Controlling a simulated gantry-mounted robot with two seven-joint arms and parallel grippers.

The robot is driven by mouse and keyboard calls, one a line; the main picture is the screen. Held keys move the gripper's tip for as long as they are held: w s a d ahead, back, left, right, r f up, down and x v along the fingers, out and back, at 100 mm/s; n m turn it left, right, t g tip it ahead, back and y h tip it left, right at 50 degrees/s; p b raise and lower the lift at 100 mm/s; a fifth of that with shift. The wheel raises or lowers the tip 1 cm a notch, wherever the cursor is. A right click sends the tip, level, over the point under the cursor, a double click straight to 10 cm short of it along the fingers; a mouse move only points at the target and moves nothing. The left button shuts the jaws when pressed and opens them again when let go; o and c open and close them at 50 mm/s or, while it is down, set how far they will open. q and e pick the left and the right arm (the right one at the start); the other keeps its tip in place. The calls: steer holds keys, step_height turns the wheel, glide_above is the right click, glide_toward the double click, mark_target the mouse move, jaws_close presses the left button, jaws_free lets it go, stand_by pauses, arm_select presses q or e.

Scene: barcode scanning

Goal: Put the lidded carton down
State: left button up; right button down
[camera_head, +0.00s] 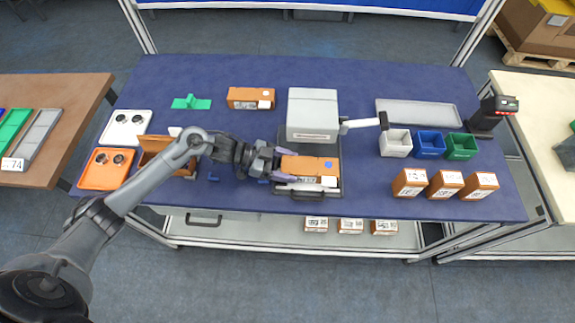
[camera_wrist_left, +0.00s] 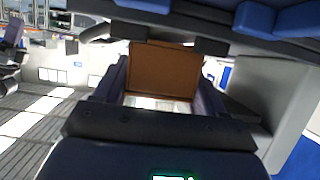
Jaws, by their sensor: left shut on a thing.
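My left gripper (camera_head: 286,165) comes in from the left and is shut on an orange-brown carton (camera_head: 306,164). The carton has a blue dot on top and white labels at its near right. It is over the dark tray in front of the grey box-shaped machine (camera_head: 312,112); I cannot tell whether it touches the tray. In the left wrist view the carton (camera_wrist_left: 165,70) shows as a plain brown face between the two fingers. My right gripper is not in view.
An open brown box (camera_head: 158,146) stands left, partly behind my left arm. Another brown carton (camera_head: 251,98) lies at the back. White (camera_head: 396,143), blue (camera_head: 429,145) and green (camera_head: 461,147) bins and several small cartons (camera_head: 445,184) are right. A flat grey tray (camera_head: 418,111) lies behind the bins.

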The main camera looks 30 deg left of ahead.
arm_select(q)
steer(key=shift+f, duration=0.1)
steer(key=shift+f, duration=0.15)
steer(key=o, duration=1.1)
steer(key=shift+f+b, duration=0.3)
steer(key=shift+b, duration=0.45)
steer(key=v, duration=0.3)
steer(key=p+v, duration=0.1)
steer(key=v, duration=0.2)
steer(key=r+v, duration=0.1)
steer(key=v, duration=0.2)
steer(key=shift+a, duration=0.15)
steer(key=shift+s+a+r, duration=0.15)
steer(key=shift+a+r, duration=0.05)
steer(key=shift+a, duration=0.1)
steer(key=shift+c, duration=1.2)
steer(key=shift+s+a+r, duration=0.1)
steer(key=shift+a+r, duration=0.1)
steer(key=shift+a, duration=0.05)
steer(key=shift+c, duration=0.2)
